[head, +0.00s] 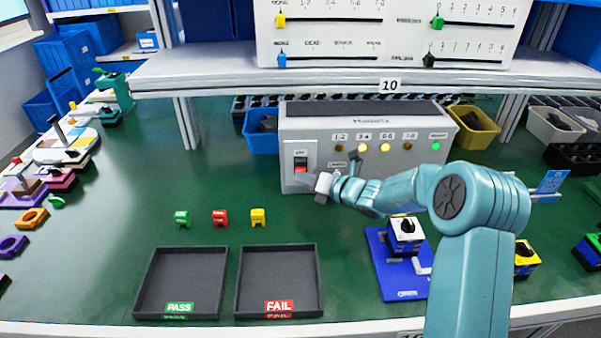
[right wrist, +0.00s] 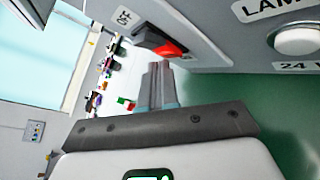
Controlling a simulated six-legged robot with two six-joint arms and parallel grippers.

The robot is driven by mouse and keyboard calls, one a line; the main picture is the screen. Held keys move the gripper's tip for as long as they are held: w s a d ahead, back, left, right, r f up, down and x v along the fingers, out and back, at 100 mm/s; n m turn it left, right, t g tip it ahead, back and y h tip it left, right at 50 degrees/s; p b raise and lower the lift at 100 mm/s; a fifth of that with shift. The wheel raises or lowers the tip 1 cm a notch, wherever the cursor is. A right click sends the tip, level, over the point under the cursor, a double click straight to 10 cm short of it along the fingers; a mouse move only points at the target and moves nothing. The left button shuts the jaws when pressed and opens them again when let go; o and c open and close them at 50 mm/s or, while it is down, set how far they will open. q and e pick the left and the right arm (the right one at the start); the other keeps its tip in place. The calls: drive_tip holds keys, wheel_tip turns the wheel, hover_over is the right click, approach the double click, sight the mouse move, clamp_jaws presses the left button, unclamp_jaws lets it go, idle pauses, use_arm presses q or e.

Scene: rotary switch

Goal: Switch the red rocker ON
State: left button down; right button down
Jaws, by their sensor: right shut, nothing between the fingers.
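The red rocker (head: 301,165) sits in a dark housing on the light plate at the left of the grey test box's front (head: 370,170). In the right wrist view the rocker (right wrist: 172,48) shows a red part beside a dark part. I cannot tell its position surely. My right gripper (head: 310,188) is shut and empty, just below and right of the rocker in the head view. In the right wrist view its fingers (right wrist: 158,84) point toward the rocker, with their tips close to it. I cannot tell whether they touch. My left gripper is out of view.
A shelf (head: 230,76) overhangs the box. PASS (head: 150,284) and FAIL (head: 256,281) trays lie in front, with green, red and yellow tags behind them. A blue fixture with a rotary switch (head: 405,236) stands at right. Bins flank the box. Green bench at left-centre is clear.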

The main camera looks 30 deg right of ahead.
drive_tip(key=shift+s+a+b, duration=0.35)
drive_tip(key=shift+s+b, duration=0.25)
drive_tip(key=shift+b, duration=0.15)
drive_tip(key=shift+s+a+r+b, duration=0.15)
drive_tip(key=shift+s+a+b, duration=0.3)
drive_tip(key=shift+s+b, duration=0.2)
drive_tip(key=shift+s+a+r+b, duration=0.15)
drive_tip(key=shift+s+a+b, duration=0.35)
drive_tip(key=shift+s, duration=0.3)
drive_tip(key=shift+s+a+r+b, duration=0.15)
drive_tip(key=shift+s+a+b, duration=0.2)
drive_tip(key=shift+s+b, duration=0.35)
